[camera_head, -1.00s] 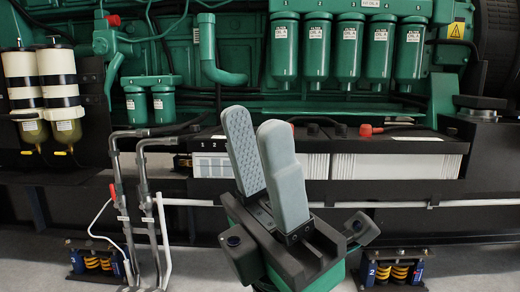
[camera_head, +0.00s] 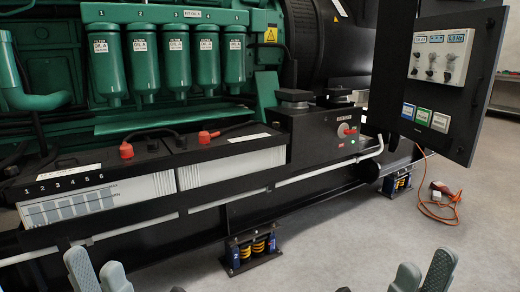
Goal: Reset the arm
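Only the fingers of my two grippers show, at the bottom edge of the head view. My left gripper (camera_head: 95,264) is at the lower left, its two grey fingers apart with nothing between them. My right gripper (camera_head: 423,264) is at the lower right, also with its fingers apart and empty. Both point up and touch nothing that I can see. My wrists and arm links are below the picture, apart from small grey bits at the bottom edge.
A green genset with oil filters (camera_head: 146,62) stands behind a battery box (camera_head: 115,203) on a black frame. A control panel (camera_head: 436,72) juts out at the right. A spring mount (camera_head: 253,247) sits on the floor. An orange cable (camera_head: 437,212) lies at right. Grey floor (camera_head: 330,235) is clear.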

